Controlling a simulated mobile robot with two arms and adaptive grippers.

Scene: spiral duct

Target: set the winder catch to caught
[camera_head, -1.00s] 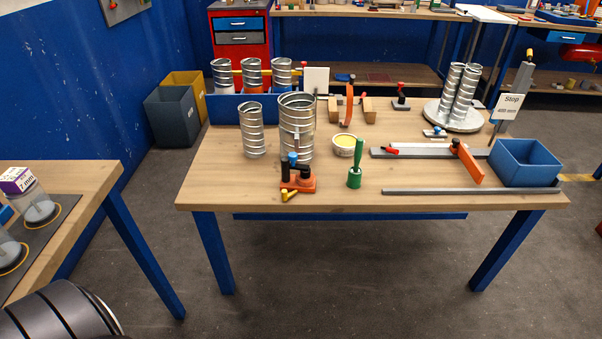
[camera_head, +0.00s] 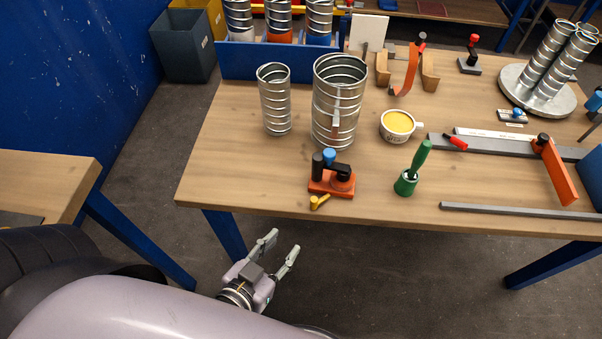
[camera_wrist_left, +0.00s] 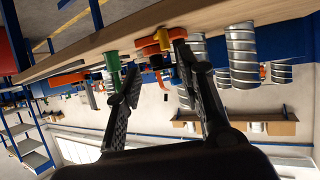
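The winder (camera_head: 332,179) is an orange-based device near the front edge of the table, with black posts, a blue knob (camera_head: 329,156) and a yellow lever (camera_head: 319,201) at its front left. I take the yellow lever for the catch; its setting cannot be told. My left gripper (camera_head: 278,243) is open and empty, below and in front of the table edge, apart from the winder. In the left wrist view the open fingers (camera_wrist_left: 155,65) frame the orange winder base (camera_wrist_left: 160,40), which appears upside down. My right gripper is not in view.
Spiral ducts (camera_head: 338,105) stand behind the winder. A green-handled tool (camera_head: 411,172) and a cup of yellow paste (camera_head: 397,125) stand to its right. A grey bar (camera_head: 510,215) lies along the front edge. The floor before the table is free.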

